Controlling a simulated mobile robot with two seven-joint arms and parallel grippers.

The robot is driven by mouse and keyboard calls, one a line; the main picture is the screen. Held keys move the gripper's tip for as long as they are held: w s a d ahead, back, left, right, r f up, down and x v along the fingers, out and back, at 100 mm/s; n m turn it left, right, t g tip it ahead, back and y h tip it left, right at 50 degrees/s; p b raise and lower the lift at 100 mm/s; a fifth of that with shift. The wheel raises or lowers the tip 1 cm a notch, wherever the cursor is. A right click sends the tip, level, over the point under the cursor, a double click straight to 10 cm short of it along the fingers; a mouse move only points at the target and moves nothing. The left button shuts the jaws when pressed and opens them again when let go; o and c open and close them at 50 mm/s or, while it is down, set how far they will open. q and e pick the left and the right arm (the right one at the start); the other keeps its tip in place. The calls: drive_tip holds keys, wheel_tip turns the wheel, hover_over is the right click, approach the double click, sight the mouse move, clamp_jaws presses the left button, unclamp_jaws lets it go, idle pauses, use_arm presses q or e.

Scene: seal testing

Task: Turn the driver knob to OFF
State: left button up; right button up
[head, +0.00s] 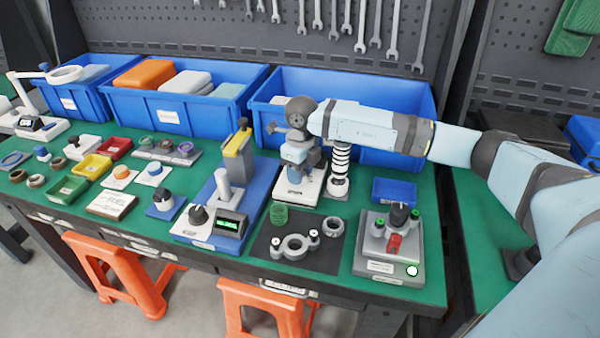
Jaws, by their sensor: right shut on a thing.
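My right gripper (295,174) points down over a white base unit (311,190) near the middle of the bench. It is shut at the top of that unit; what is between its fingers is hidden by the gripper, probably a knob. I cannot read the knob's setting or any OFF mark. Other black knobs show: one (198,215) on the unit with a green display, one (165,199) on a small blue-and-white block, and one (399,214) on the grey box at right. My left gripper is out of view.
A dark spring column (340,160) stands just right of my gripper, under my forearm. Blue bins (400,160) line the back. A black mat (268,245) with a ring clamp (295,245) lies in front. A small blue tray (394,191) sits at right. Orange stools stand below.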

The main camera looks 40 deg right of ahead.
drive_tip(key=shift+n+b, duration=0.4)
drive_tip(key=shift+n, duration=1.9)
drive_tip(key=o, duration=0.9)
drive_tip(key=r, duration=0.7)
drive_tip(key=r+p, duration=0.1)
drive_tip(key=r, duration=0.6)
drive_tip(key=shift+w+d, duration=0.2)
